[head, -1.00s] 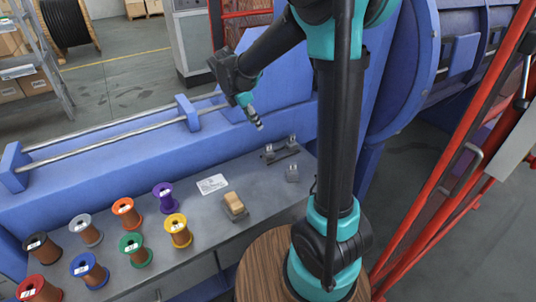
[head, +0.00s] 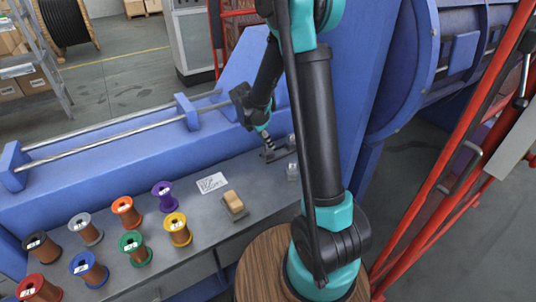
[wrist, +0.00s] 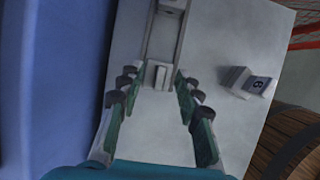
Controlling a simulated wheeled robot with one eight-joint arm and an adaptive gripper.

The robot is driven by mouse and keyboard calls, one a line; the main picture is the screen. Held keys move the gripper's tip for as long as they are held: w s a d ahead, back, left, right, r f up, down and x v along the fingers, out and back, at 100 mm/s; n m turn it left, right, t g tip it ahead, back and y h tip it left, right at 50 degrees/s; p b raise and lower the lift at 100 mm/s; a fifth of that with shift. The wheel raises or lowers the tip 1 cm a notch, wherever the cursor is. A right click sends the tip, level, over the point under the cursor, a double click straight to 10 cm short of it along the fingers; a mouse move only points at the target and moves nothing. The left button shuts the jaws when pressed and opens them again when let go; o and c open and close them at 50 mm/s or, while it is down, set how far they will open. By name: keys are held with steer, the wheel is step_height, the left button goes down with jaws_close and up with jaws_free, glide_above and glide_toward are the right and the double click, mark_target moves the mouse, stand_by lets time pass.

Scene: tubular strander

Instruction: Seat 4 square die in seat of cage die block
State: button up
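The cage die block (head: 279,152) is a long, low grey block on the bench; in the wrist view (wrist: 160,42) it runs away from my gripper. A small pale die-like piece (wrist: 158,75) stands at its near end, and another labelled piece (wrist: 173,4) is at its far end. Their numbers cannot be read, so I cannot tell which is the 4 die. My gripper (wrist: 157,84) is open, with its green-padded fingers on either side of the near piece and gaps visible. In the head view my gripper (head: 266,143) is low at the block's left end.
A separate grey piece with a labelled face (wrist: 247,82) lies right of the block; it also shows in the head view (head: 292,172). A tan-topped block (head: 234,203), a paper card (head: 211,183) and several wire spools (head: 125,213) are on the bench. Blue machinery (head: 160,140) stands behind.

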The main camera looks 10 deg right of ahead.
steer(key=shift+x, duration=0.8)
jaws_close()
